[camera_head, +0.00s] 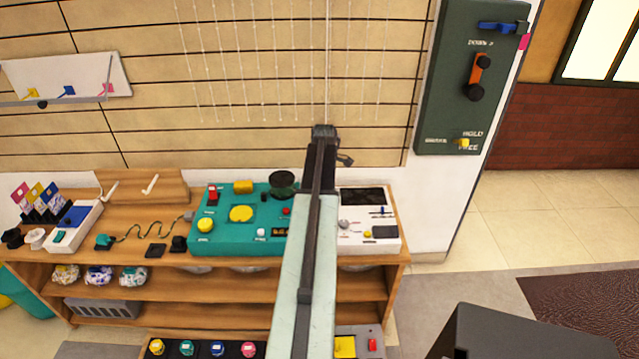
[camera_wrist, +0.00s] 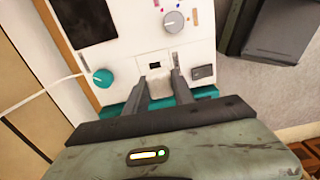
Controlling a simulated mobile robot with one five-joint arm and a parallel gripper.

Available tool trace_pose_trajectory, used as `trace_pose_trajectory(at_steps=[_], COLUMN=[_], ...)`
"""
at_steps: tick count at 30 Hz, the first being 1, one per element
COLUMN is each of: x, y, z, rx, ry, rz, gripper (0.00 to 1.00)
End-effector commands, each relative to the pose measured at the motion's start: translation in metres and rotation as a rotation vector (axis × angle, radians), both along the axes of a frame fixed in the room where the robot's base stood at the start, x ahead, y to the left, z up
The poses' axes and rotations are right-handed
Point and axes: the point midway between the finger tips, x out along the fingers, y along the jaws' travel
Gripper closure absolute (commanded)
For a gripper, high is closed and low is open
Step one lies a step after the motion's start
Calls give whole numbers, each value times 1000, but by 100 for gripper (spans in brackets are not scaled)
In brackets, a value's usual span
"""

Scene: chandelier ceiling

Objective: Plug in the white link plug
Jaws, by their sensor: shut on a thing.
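In the wrist view my gripper (camera_wrist: 159,80) has both dark fingers closed on a small white block, seemingly the white link plug (camera_wrist: 160,90). The plug is partly hidden by the fingers. Just beyond it is a small dark slot (camera_wrist: 154,66) in a white panel (camera_wrist: 130,50). The plug looks close to this slot; I cannot tell whether it touches it or is inside. In the head view my arm stretches over the bench and hides the plug and slot.
The panel has a teal knob (camera_wrist: 103,78), a grey knob (camera_wrist: 173,22) and a dark screen (camera_wrist: 84,18). In the head view a teal console (camera_head: 262,238) and a white control panel (camera_head: 368,236) stand on the wooden shelf (camera_head: 150,210). A green board (camera_head: 455,110) hangs at right.

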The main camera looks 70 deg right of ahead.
Motion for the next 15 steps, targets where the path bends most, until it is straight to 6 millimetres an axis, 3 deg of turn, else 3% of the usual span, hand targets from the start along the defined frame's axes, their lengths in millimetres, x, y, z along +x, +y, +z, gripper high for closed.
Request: trace_pose_trajectory(at_steps=[3,15], x=[13,14], y=[-11,-9], z=[7,-10], rx=[0,0], ry=[0,0], rz=[8,9], gripper=[100,100])
